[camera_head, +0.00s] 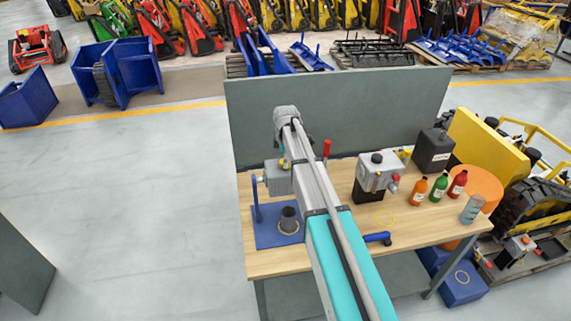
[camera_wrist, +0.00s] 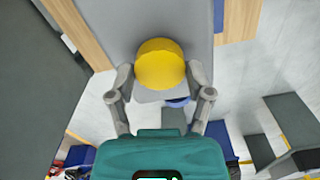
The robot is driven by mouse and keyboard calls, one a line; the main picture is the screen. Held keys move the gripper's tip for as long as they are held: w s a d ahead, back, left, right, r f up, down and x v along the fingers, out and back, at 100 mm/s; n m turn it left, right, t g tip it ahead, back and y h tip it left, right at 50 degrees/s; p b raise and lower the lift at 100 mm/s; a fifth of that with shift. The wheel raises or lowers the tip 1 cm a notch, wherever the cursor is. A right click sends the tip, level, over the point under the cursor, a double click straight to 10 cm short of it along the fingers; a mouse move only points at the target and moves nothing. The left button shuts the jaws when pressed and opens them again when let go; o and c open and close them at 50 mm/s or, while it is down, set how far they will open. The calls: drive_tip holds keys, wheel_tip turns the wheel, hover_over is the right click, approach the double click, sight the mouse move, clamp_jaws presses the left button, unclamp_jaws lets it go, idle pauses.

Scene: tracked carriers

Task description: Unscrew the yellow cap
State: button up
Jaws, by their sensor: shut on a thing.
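The round yellow cap (camera_wrist: 160,64) shows in the wrist view, in front of a grey surface (camera_wrist: 135,20). My gripper (camera_wrist: 160,78) has one finger on each side of the cap and is shut on it. I cannot tell how far the cap is turned or whether it is loose. In the head view, my arm reaches over the wooden workbench (camera_head: 335,252) towards its back left, near a grey box-shaped unit (camera_head: 278,181).
A grey panel (camera_head: 350,110) stands behind the bench. To the right of my arm are a grey machine unit (camera_head: 377,172), a black canister (camera_head: 433,151), and orange (camera_head: 419,191), green (camera_head: 439,187) and red (camera_head: 457,184) bottles. A blue fixture (camera_head: 268,232) sits at the left.

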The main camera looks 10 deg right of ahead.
drive_tip(key=n, duration=0.3)
drive_tip(key=shift+n, duration=2)
drive_tip(key=shift+n, duration=0.3)
drive_tip(key=n, duration=0.9)
